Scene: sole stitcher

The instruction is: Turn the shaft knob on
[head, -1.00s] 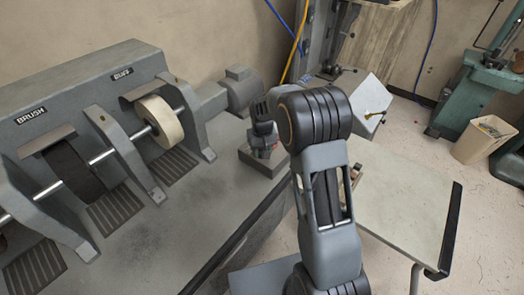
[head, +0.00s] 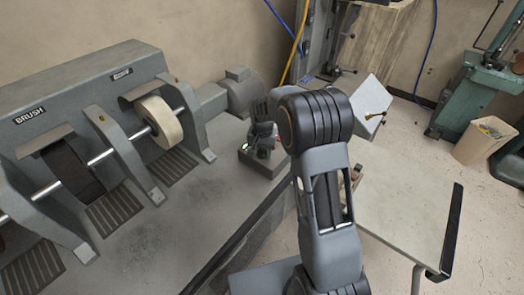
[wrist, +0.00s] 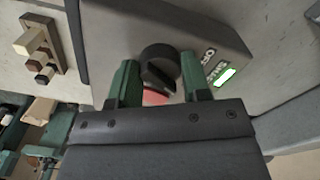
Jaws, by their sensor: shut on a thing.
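The shaft knob (wrist: 160,64) is a round black knob on a grey control box (wrist: 105,35) in the wrist view. The box also shows in the head view (head: 258,161), on the machine's bench. My gripper (wrist: 159,63) has its two green fingers on either side of the knob and is shut on it. A small lamp (wrist: 225,77) on the box glows green beside printed labels, one reading "OFF". It also glows in the head view (head: 245,147). A red part (wrist: 155,97) shows between the fingers, partly hidden by my gripper.
The machine carries a dark brush wheel (head: 75,172) and a pale buff wheel (head: 160,121) on one shaft. A motor housing (head: 240,92) stands behind the control box. A pale table (head: 400,205) stands to the right. A wastebasket (head: 485,140) is at the far right.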

